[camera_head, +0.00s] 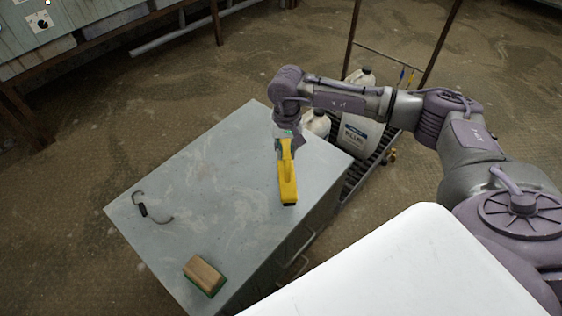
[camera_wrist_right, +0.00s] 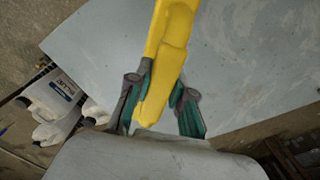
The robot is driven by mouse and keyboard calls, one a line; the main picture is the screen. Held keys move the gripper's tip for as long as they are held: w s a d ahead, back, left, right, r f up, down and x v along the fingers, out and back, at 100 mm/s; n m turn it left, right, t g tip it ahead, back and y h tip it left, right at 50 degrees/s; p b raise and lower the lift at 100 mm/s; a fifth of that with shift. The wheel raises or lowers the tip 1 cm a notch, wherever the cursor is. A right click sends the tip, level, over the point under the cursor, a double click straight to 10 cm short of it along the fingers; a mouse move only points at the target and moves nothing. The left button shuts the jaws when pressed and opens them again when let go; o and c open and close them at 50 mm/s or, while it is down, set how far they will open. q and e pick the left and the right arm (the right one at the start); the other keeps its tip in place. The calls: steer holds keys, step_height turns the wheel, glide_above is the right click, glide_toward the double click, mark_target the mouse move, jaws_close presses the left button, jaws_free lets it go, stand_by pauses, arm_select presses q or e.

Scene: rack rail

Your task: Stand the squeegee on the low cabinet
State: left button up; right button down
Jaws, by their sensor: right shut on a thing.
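The yellow squeegee (camera_head: 287,178) is at the right part of the low cabinet's grey top (camera_head: 215,165) in the head view. My right gripper (camera_head: 285,141) is shut on one end of it. In the right wrist view the squeegee (camera_wrist_right: 172,45) runs between the two green-tipped fingers of my right gripper (camera_wrist_right: 160,104) and leaves the frame at the top. I cannot tell whether its far end touches the cabinet top. My left gripper is not in view.
A wooden-backed brush (camera_head: 204,276) and a dark hook-ended cord (camera_head: 150,208) lie on the cabinet top. White jugs (camera_head: 360,130) stand on a low rack behind its right side. The cabinet top's middle is clear.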

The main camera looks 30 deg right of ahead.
steer(key=shift+w+a+f, duration=0.3)
steer(key=shift+w+f, duration=0.1)
steer(key=shift+w, duration=0.05)
steer(key=shift+f+b, duration=0.4)
steer(key=shift+f, duration=1.45)
steer(key=shift+f, duration=0.1)
steer(key=c, duration=1.5)
jaws_free()
steer(key=shift+f, duration=0.1)
steer(key=o, duration=0.5)
steer(key=shift+c, duration=0.2)
